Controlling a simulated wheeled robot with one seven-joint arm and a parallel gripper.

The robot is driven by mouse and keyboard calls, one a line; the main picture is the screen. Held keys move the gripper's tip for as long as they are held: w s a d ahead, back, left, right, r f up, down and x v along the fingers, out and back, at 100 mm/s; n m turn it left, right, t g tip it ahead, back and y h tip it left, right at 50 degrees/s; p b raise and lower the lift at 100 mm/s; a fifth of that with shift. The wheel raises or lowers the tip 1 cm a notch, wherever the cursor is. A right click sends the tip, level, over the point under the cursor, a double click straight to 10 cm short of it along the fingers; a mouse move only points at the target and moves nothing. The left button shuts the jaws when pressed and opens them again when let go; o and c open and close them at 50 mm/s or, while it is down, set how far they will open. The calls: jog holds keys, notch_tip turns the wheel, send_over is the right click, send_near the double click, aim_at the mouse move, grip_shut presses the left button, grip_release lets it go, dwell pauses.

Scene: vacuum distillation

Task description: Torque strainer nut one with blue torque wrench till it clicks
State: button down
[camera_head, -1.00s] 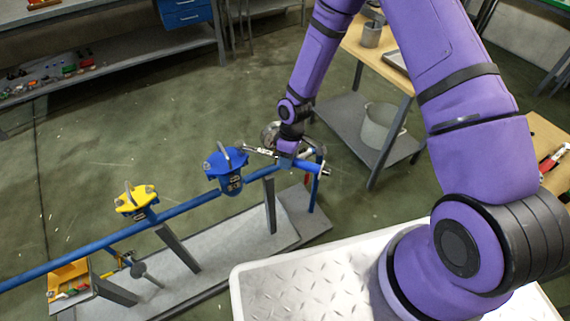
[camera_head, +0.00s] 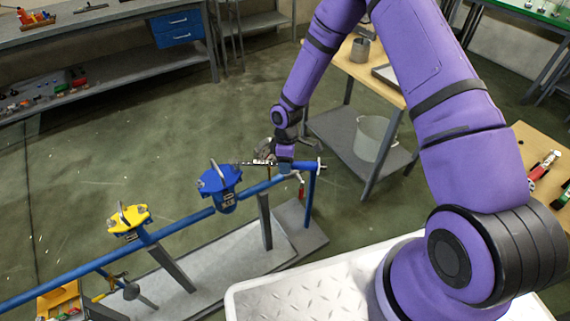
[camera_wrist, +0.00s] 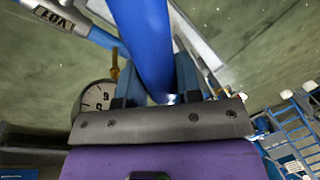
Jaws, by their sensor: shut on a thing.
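The blue torque wrench lies across my gripper (camera_head: 285,168), with its silver shaft (camera_head: 256,163) reaching left and its blue handle (camera_head: 305,165) to the right. My gripper is shut on the blue handle, which shows thick between the fingers (camera_wrist: 160,85) in the wrist view (camera_wrist: 143,40). The blue strainer (camera_head: 222,183) sits on the blue pipe, with a cover and silver handle on top. The wrench's left end is close to the right edge of this cover; I cannot tell whether it is seated on a nut. Strainer nut one is too small to make out.
A yellow strainer (camera_head: 128,220) sits farther left on the blue pipe (camera_head: 180,228), above a grey base (camera_head: 215,262). A round gauge (camera_wrist: 97,97) shows beside my gripper in the wrist view. A wooden-topped cart (camera_head: 350,68) with a bucket (camera_head: 373,138) stands at right behind.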

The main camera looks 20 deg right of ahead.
jog(key=shift+s+a+m, duration=0.3)
jog(key=shift+s+m, duration=0.15)
jog(key=shift+s, duration=0.2)
jog(key=shift+s+a+m, duration=0.3)
jog(key=shift+s+m, duration=0.15)
jog(key=shift+s, duration=0.15)
jog(key=shift+s+a+m+y, duration=0.3)
jog(key=shift+s+a+m, duration=0.4)
jog(key=shift+s+m, duration=0.3)
jog(key=shift+w+d+n, duration=0.25)
jog(key=shift+w+n, duration=0.05)
jog(key=shift+n, duration=0.1)
jog(key=shift+r, duration=0.1)
